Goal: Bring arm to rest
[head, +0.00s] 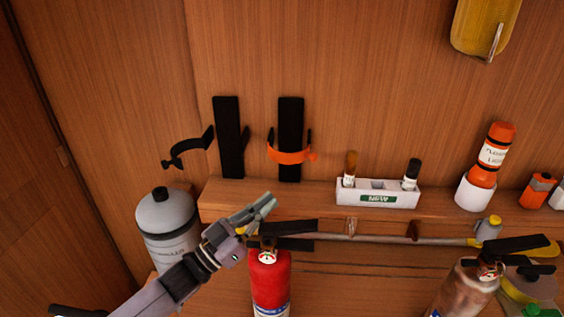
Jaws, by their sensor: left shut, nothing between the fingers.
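My left gripper (266,206) comes in from the lower left on my grey arm (165,290). It is shut with nothing between the fingers. In the picture its fingertips lie just above the black handle of a red fire extinguisher (270,284) and in front of the shelf edge. I cannot tell whether it touches the handle. My right gripper is not in view.
A grey cylinder (167,222) stands left of my gripper. Black wall brackets (291,127), one with an orange strap, are above. A wooden shelf (250,190) holds a white rack (378,198) and an orange flare (492,155). Another extinguisher (463,290) is lower right.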

